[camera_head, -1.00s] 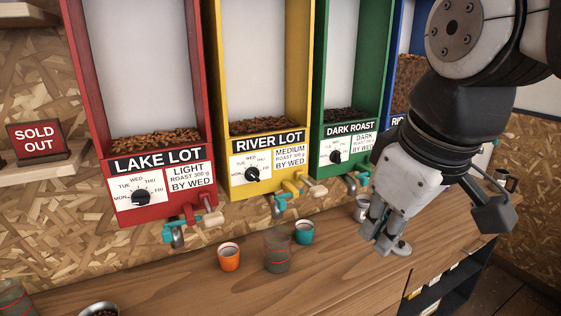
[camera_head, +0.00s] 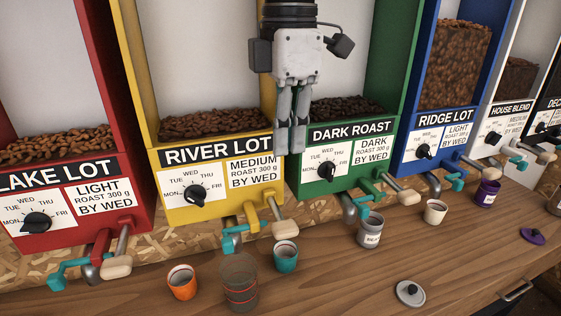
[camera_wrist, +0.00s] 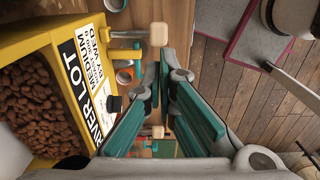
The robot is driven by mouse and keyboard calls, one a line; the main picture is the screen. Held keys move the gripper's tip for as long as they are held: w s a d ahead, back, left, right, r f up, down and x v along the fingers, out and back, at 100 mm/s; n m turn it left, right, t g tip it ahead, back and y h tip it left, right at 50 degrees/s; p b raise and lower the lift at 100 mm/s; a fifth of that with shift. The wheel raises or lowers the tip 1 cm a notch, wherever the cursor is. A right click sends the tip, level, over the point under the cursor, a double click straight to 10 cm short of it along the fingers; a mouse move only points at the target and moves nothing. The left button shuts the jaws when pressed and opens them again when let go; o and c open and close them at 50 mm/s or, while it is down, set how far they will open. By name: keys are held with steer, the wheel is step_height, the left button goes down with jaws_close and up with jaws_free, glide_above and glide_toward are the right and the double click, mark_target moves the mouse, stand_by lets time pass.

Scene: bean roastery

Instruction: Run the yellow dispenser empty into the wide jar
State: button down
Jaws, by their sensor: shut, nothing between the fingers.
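The yellow dispenser (camera_head: 195,180), labelled River Lot, holds a low layer of brown beans (camera_head: 215,125). At its bottom are a metal spout, a teal lever (camera_head: 240,230) and a pale wooden handle (camera_head: 285,229). A wide translucent grey jar with red lines (camera_head: 238,282) stands on the counter roughly below the spout; I cannot tell what is inside. My gripper (camera_head: 290,145) is shut and empty, pointing down in front of the border between the yellow and green dispensers. In the wrist view, my fingers (camera_wrist: 158,75) are right of the yellow dispenser (camera_wrist: 45,55).
An orange cup (camera_head: 182,283) and a teal cup (camera_head: 286,257) flank the jar closely. Red (camera_head: 85,190), green (camera_head: 340,160) and blue (camera_head: 430,140) dispensers line the wall.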

mark_target(286, 226)
step_height(286, 226, down, 14)
steer(key=shift+f+p, duration=0.1)
steer(key=shift+p, duration=0.8)
